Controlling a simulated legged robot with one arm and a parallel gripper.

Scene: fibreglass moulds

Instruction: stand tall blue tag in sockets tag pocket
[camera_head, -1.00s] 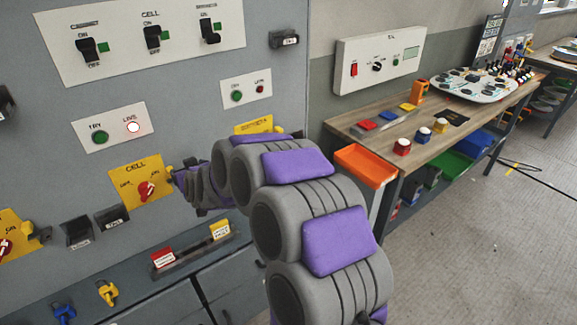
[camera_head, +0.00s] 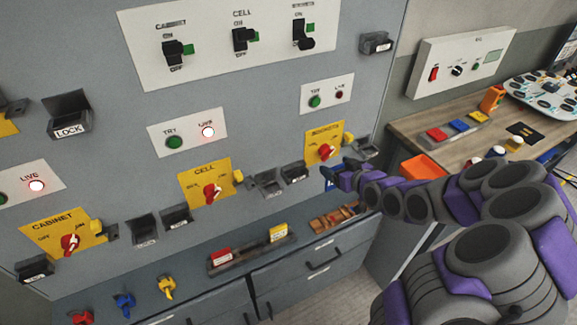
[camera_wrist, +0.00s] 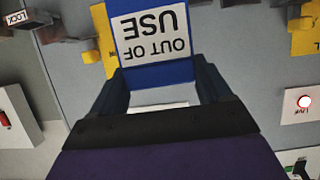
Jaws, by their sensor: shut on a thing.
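The tall blue tag (camera_wrist: 160,72), with a white "OUT OF USE" label upside down in the wrist view, stands between the fingers of my gripper (camera_wrist: 163,82). My gripper is shut on it. In the head view my gripper (camera_head: 338,174) is just below the yellow sockets plate (camera_head: 325,142), and a bit of blue tag (camera_head: 329,184) shows beside it. The sockets plate carries a red knob. Two dark pockets, a left one (camera_head: 268,184) and a right one (camera_head: 293,172), sit at its lower left; their labels are too small to read. The tag is apart from both.
A dark bracket (camera_head: 364,147) juts out right of the sockets plate, close to my gripper. Below, a ledge holds a red tag (camera_head: 221,256), a yellow tag (camera_head: 278,233) and a brown box (camera_head: 334,218). A wooden workbench (camera_head: 460,152) stands at the right.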

